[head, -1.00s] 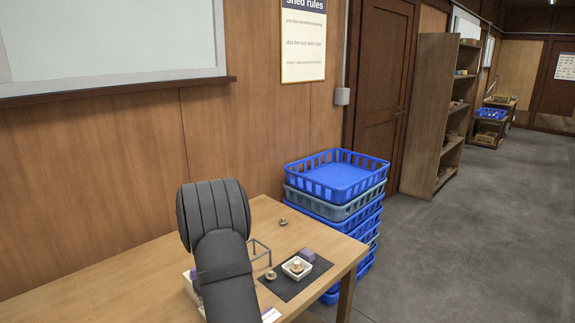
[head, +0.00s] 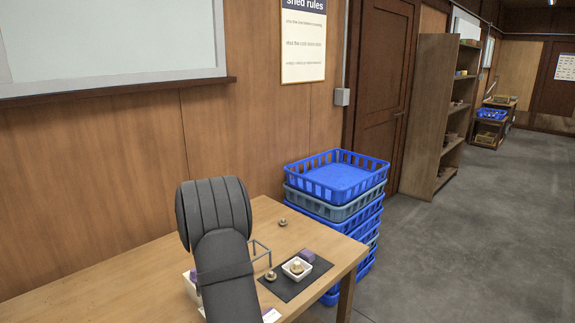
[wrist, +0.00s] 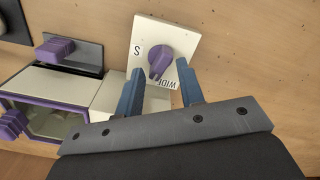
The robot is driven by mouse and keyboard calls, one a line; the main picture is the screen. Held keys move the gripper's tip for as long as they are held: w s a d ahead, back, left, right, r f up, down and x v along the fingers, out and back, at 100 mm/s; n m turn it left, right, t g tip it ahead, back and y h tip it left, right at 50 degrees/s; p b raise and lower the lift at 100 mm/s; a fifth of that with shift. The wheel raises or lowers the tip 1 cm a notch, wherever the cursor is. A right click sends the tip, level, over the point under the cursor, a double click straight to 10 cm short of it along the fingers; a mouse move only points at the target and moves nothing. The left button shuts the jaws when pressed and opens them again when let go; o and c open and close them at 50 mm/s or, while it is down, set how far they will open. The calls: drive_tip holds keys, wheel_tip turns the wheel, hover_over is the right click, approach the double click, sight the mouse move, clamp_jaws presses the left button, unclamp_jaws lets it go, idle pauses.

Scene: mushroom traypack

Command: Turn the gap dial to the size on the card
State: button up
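The gap dial, a purple knob (wrist: 159,60), sits on a white plate (wrist: 150,26) in the wrist view. The plate bears an S at its left and the upside-down word WIDE near its lower edge. The knob's narrow end points down toward WIDE. My gripper (wrist: 161,67) is open, its two blue fingertips at either side of the knob with visible gaps, apparently not touching it. In the head view my dark arm hides the gripper and dial. I cannot make out the size card; a pale edge (head: 270,315) beside my arm is too small to read.
In the wrist view, a white box with a clear window and purple knob (wrist: 12,122) and another purple knob (wrist: 54,48) stand left. In the head view, a dark mat (head: 284,290) holds a white dish (head: 296,273) with a mushroom. Blue crates (head: 335,180) stand beyond the table.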

drive_tip(key=shift+r, duration=0.15)
idle(0.3)
wheel_tip(320, 180, up, 16)
drive_tip(key=m, duration=0.8)
wheel_tip(320, 180, down, 18)
drive_tip(key=shift+r, duration=0.25)
drive_tip(key=shift+m, duration=0.3)
clamp_jaws()
